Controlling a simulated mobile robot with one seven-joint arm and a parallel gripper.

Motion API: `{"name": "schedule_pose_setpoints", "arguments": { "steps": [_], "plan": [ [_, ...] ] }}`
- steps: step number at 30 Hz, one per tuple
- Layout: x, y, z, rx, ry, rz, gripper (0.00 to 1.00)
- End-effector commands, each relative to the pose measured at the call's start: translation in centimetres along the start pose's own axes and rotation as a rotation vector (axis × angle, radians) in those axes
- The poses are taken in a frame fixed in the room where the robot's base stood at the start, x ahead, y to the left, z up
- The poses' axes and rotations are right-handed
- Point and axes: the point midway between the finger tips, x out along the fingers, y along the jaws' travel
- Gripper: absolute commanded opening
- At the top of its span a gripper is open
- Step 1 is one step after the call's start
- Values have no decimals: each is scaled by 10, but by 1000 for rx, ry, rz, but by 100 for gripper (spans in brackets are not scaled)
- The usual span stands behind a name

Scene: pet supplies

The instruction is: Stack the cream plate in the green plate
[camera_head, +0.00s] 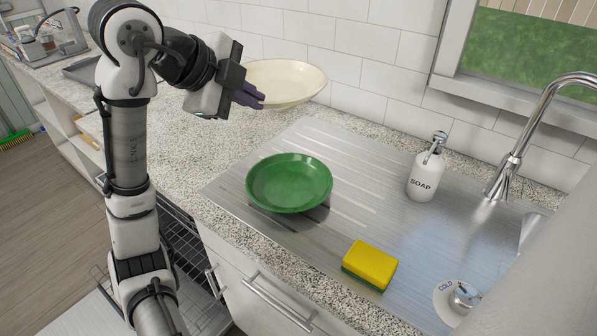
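The cream plate (287,82) is held in the air by its left edge in my gripper (254,95), above the counter and near the tiled wall. It is roughly level. The gripper's dark fingers are closed on the rim; part of the rim is hidden behind them. The green plate (289,182) lies face up and empty on the metal draining board, below the cream plate and slightly nearer the camera. The two plates are apart.
A yellow sponge (370,264) lies to the right of the green plate, near the front edge. A white soap bottle (425,172), a tap (512,160) and a cold-water knob (463,297) stand further right. The ridged draining board (350,205) is bare around the green plate.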

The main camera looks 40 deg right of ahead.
Motion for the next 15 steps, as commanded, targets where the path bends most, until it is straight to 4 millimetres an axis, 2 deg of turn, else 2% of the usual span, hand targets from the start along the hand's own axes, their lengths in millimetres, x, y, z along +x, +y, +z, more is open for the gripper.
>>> {"name": "schedule_pose_setpoints", "arguments": {
  "steps": [5,15],
  "plan": [
    [5,5,2,-1,3,-1,0],
    [50,52,20,-3,4,0,0]
  ]
}}
